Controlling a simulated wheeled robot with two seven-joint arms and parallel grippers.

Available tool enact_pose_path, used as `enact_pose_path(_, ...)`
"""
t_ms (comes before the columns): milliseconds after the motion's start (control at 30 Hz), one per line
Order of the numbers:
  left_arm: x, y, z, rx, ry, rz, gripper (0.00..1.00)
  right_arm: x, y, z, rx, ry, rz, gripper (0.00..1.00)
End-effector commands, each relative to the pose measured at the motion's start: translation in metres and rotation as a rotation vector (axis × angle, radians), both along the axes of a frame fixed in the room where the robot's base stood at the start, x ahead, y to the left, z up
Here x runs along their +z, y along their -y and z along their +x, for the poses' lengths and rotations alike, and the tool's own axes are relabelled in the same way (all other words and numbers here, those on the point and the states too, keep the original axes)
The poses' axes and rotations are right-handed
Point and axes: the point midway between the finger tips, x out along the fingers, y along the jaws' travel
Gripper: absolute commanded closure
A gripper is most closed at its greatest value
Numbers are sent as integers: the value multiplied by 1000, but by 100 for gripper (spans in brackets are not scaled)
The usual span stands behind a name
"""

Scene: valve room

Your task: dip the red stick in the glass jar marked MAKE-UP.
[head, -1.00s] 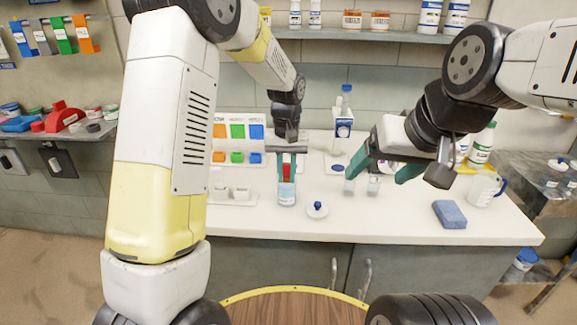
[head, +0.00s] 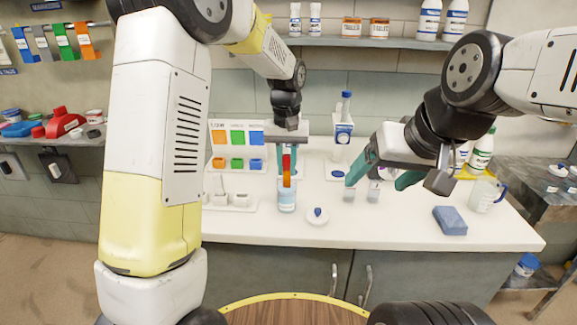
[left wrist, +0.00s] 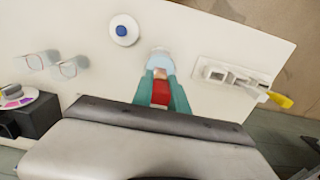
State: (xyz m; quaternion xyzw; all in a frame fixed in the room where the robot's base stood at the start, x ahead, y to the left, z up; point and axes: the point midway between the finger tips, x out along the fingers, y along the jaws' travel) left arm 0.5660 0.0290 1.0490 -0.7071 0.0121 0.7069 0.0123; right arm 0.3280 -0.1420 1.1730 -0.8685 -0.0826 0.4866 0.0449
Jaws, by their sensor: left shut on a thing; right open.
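The red stick (head: 286,162) is upright in my left gripper (head: 286,168), with an orange part at its lower end. My left gripper is shut on its upper part, directly above a glass jar (head: 287,200) with a pale blue label. The stick's lower end is at the jar's mouth; I cannot tell if its tip is inside. The label is too small to read. The left wrist view shows the red stick (left wrist: 160,92) between the teal fingers and the jar (left wrist: 160,60) beyond them. My right gripper (head: 382,177) is open and empty over the counter at the right.
A white lid with a blue knob (head: 318,215) lies right of the jar. A white holder (head: 232,201) is left of the jar. A blue sponge (head: 450,220) and a clear jug (head: 485,195) are at the right.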

Motion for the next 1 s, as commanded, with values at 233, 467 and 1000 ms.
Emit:
enact_pose_path(233,18,0,0,0,3,-1,100,0,0,0,0,0,0,22)
enact_pose_path(467,34,0,0,-1,2,-1,100,0,0,0,0,0,0,22)
enact_pose_path(1000,64,0,0,-1,1,0,100,0,0,0,0,0,0,22)
